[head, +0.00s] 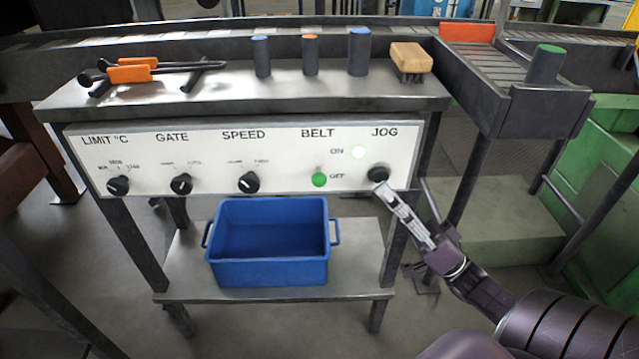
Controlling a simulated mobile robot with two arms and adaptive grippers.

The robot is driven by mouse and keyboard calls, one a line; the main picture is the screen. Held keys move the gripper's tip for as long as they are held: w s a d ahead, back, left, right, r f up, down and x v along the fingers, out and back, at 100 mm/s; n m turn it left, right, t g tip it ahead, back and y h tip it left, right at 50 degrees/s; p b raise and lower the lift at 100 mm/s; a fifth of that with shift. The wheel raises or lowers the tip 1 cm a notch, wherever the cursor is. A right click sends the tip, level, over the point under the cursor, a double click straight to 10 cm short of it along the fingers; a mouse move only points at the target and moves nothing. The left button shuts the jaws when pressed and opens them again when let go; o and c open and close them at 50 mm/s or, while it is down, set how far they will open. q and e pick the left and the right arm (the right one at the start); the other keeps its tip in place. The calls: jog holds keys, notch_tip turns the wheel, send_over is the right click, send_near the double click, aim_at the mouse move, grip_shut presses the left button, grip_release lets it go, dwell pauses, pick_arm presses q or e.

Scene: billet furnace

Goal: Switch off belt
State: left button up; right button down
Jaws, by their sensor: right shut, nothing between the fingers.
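The white control panel (270,155) faces me on the front of a steel bench. Under its BELT label is a small switch with a round green tip (319,180); the tip sits low, beside the word OFF. A round pale lamp (358,152) to its upper right looks lit. My right gripper (381,188) is shut and empty, its tips just below the black JOG knob (378,174), right of the belt switch. I cannot tell whether the tips touch the knob or panel. My left gripper is out of view.
Black LIMIT (118,184), GATE (181,184) and SPEED (249,182) knobs line the panel's left. A blue bin (268,272) stands on the shelf below. Orange-handled tongs, several cylinders and a wooden brush (411,56) lie on the bench top. A roller conveyor runs behind.

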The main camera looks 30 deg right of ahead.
aim_at(319, 176)
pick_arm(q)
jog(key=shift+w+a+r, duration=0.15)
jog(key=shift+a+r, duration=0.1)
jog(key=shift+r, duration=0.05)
pick_arm(e)
jog(key=shift+s+a+r+n+y, duration=0.1)
jog(key=shift+a+r+n+y, duration=0.35)
jog(key=shift+y, duration=0.25)
jog(key=shift+a+r, duration=0.1)
jog(key=x, duration=1)
jog(key=shift+a, duration=0.2)
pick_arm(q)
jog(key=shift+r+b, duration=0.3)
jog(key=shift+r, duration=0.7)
pick_arm(e)
jog(key=shift+a+f, duration=0.35)
jog(key=shift+f, duration=0.3)
jog(key=shift+a+f, duration=0.35)
jog(key=shift+f, duration=0.25)
jog(key=shift+a+f, duration=0.35)
jog(key=shift+f, duration=0.3)
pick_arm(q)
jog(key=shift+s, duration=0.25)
pick_arm(e)
jog(key=shift+g, duration=0.4)
